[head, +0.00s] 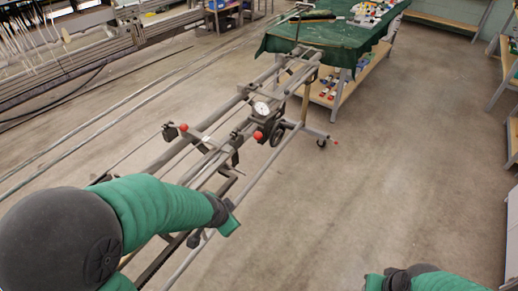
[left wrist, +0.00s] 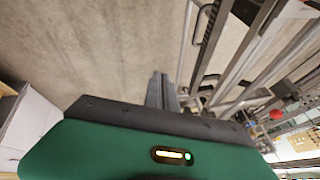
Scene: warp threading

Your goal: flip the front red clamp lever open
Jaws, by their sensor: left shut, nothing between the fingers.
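Two red knobs on clamp levers show on the long metal frame in the head view. One red knob (head: 183,127) is on the left side of the carriage, the other red knob (head: 258,135) on the right side below a round dial. I cannot tell which is the front one, or whether either lever is open. My left gripper (head: 231,224) is at the near end of the frame, apart from both knobs. In the left wrist view its fingers (left wrist: 161,92) are shut and empty over bare floor. A red knob (left wrist: 277,114) shows at the right there.
The metal frame (head: 287,140) runs away towards a table with a green cloth (head: 340,42). A round dial (head: 262,108) stands on the carriage. Metal racks (head: 90,50) are at the upper left. The floor right of the frame is clear. Part of my right arm shows at the bottom right.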

